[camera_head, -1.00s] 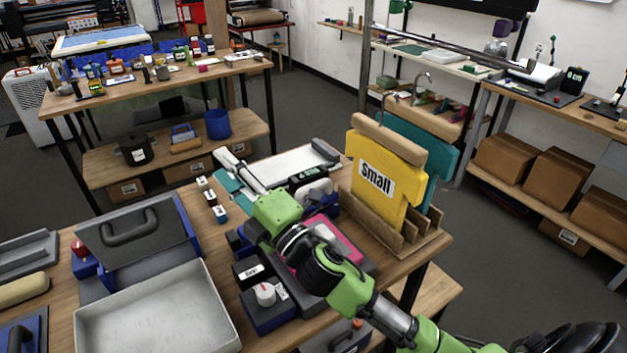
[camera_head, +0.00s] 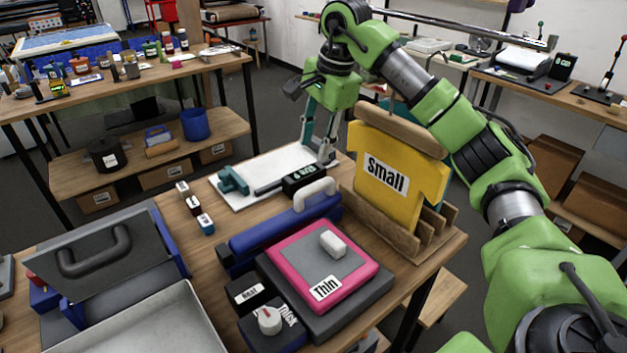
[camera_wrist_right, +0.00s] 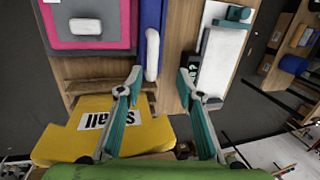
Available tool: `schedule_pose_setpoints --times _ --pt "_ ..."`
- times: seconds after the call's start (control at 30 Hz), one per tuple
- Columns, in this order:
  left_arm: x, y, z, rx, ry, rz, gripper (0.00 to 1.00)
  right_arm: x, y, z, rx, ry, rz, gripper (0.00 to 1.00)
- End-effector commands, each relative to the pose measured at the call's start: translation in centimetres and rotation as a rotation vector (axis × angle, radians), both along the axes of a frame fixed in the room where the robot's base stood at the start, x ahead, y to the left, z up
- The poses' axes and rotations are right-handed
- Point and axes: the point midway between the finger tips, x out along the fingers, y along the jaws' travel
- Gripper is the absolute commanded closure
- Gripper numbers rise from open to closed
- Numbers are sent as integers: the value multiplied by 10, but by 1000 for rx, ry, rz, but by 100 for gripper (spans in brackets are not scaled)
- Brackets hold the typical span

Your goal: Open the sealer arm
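The sealer is a blue bar-like arm (camera_head: 285,230) with a white handle (camera_head: 315,192) at its right end, lying low across its base behind the pink-framed plate. In the right wrist view the blue arm (camera_wrist_right: 151,15) and white handle (camera_wrist_right: 152,55) lie just beyond the fingertips. My right gripper (camera_head: 318,148) points down beyond the handle, over the right end of the white board. In the right wrist view it (camera_wrist_right: 160,85) is open and empty, its teal fingers spread wide, with the handle near the left fingertip. My left gripper is not in view.
The pink-framed plate (camera_head: 288,249) labelled Thin is in front of the sealer arm. A wooden rack (camera_head: 372,232) holding a yellow shirt shape (camera_head: 385,182) labelled Small stands close right. A white board (camera_head: 266,184) lies behind. A grey tray (camera_head: 150,330) is front left.

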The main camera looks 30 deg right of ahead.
Motion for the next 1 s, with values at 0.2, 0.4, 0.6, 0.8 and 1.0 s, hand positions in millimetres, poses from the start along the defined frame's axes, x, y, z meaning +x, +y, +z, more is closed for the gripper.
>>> schedule_pose_setpoints --times 0.2,0.4,0.6,0.8,1.0 --pt "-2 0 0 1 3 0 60 -10 -27 2 -65 36 -26 66" --pt "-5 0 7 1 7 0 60 -4 -25 -30 -62 39 -24 66" --pt "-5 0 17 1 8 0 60 4 -24 -73 -61 39 -24 66" --pt "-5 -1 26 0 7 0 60 11 -23 -107 -60 35 -24 66" --pt "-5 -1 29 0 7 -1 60 15 -23 -124 -59 34 -25 66"
